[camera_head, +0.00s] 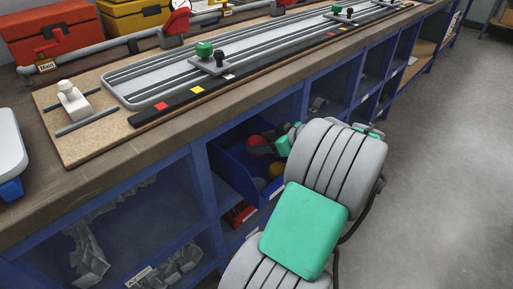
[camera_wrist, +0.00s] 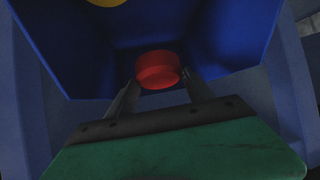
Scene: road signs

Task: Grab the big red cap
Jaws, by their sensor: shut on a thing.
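The big red cap (camera_wrist: 158,69) is a round red disc in the middle of the wrist view. My gripper (camera_wrist: 160,84) is shut on it, with one dark finger at each side. In the head view the red cap (camera_head: 258,145) shows at the opening of a blue bin (camera_head: 229,171) under the workbench. My gripper (camera_head: 279,143) reaches in from the right there, partly hidden by my own arm. The bin's blue walls (camera_wrist: 80,50) surround the cap in the wrist view.
A yellow round thing (camera_head: 276,169) lies in the bin near the cap; a yellow edge (camera_wrist: 106,2) shows at the top of the wrist view. Blue shelf posts and the bench edge (camera_head: 150,171) stand close around the bin. The grey floor (camera_head: 440,190) at the right is clear.

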